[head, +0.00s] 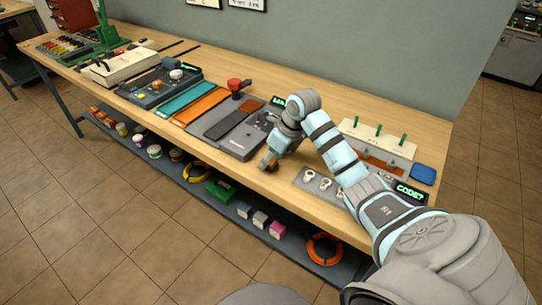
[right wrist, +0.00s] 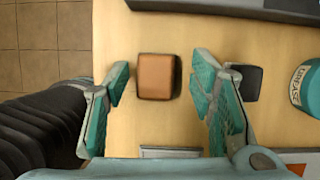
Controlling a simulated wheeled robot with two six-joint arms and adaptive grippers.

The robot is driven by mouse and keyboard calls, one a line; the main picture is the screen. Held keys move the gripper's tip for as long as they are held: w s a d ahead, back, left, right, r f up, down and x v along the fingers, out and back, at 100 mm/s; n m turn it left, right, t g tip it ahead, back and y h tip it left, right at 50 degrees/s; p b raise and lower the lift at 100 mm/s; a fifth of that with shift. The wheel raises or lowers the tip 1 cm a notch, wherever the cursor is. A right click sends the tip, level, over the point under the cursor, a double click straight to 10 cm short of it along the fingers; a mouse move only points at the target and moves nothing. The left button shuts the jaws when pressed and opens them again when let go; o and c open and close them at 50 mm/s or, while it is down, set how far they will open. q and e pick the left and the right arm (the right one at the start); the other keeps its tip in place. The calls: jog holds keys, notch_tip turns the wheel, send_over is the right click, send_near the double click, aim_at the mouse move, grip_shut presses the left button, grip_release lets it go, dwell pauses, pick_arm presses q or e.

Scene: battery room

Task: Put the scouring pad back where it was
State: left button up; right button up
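A brown block with rounded edges and dark sides (right wrist: 157,77), which looks like the scouring pad, lies on the wooden bench. My right gripper (right wrist: 160,85) is open around it, one finger on each side, with a gap visible at both. In the head view my right gripper (head: 270,157) points down at the bench's front part, and the brown block (head: 272,168) shows partly hidden at its fingertips. My left gripper is not in view.
A small black object (right wrist: 246,82) lies just outside the right-hand finger, with a teal grease tin (right wrist: 308,85) beyond. A grey tray (head: 244,139) is left of the gripper; a tray with metal rings (head: 309,175) is right. A blue pad (head: 423,174) lies at the right end.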

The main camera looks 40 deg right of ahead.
jog(key=shift+r, duration=0.3)
jog(key=p+v, duration=0.1)
jog(key=v, duration=1)
jog(key=shift+s+r, duration=0.2)
jog(key=shift+r, duration=0.1)
